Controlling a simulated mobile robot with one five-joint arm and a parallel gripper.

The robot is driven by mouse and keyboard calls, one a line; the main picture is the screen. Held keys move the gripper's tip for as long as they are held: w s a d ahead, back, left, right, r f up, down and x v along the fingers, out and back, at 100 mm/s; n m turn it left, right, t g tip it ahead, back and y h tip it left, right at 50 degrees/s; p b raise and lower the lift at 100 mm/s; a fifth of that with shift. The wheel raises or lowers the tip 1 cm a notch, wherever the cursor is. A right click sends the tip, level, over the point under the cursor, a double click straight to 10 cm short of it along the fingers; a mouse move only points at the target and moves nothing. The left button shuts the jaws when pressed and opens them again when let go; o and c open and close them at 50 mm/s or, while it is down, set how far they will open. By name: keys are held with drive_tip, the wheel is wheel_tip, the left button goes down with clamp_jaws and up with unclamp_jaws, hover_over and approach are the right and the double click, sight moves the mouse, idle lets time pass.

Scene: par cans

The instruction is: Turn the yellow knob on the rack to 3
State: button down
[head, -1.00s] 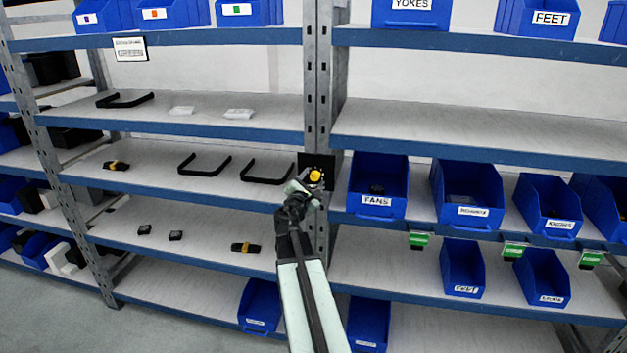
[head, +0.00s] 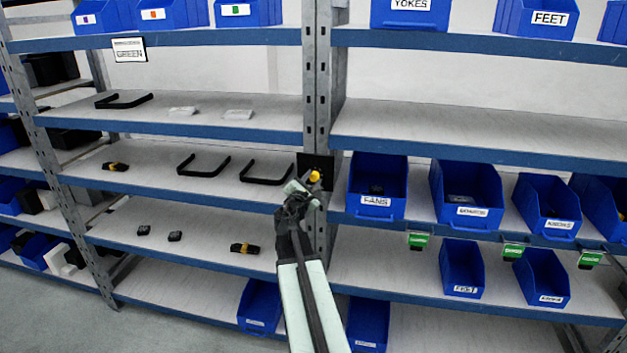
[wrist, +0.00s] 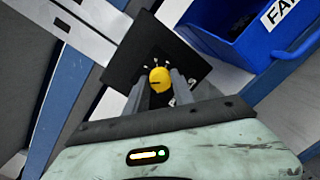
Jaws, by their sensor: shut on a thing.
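The yellow knob (head: 314,177) sits on a black square plate (head: 304,161) fixed to the rack's upright post. In the wrist view the knob (wrist: 160,79) shows a dark line on its face, with white marks around it on the black plate (wrist: 124,62); the numbers are too small to read. My gripper (wrist: 160,92) has one finger on each side of the knob and is shut on it.
A blue bin labelled FANS (head: 376,188) stands close to the right of the plate, and also shows in the wrist view (wrist: 215,45). Black handles (head: 267,172) lie on the shelf to the left. The grey upright post (head: 322,80) runs above the plate.

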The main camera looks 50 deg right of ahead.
drive_tip(key=shift+a+m, duration=0.1)
drive_tip(key=shift+m, duration=0.3)
drive_tip(key=m, duration=0.3)
drive_tip(key=shift+p, duration=0.35)
drive_tip(key=shift+m+y, duration=0.3)
drive_tip(key=shift+m, duration=1.4)
drive_tip(key=c, duration=1.1)
unclamp_jaws()
